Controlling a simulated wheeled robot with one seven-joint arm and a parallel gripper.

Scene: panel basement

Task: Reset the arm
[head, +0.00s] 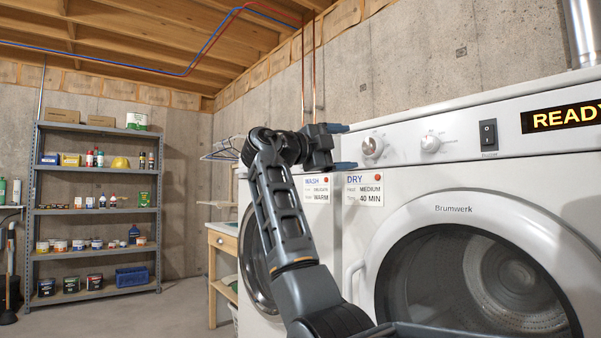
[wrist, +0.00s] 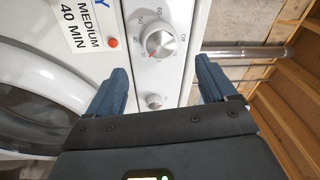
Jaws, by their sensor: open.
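My arm rises in the middle of the head view, bent at the elbow. My gripper (head: 345,146) is in front of the washer and dryer, near the dryer's upper left corner. In the wrist view my gripper (wrist: 160,82) is open, with two blue fingers apart and nothing between them. Past the fingers lies the dryer's panel with a round dial (wrist: 160,40) and a second dial (wrist: 154,101). I cannot tell whether a finger touches the panel.
The dryer (head: 415,200) stands at right, its door closed and its display (head: 565,118) reading READY. The washer (head: 322,222) stands left of it, partly behind my arm. A wooden table (head: 222,240) and a loaded shelf (head: 95,210) stand farther left. Open floor lies between shelf and table.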

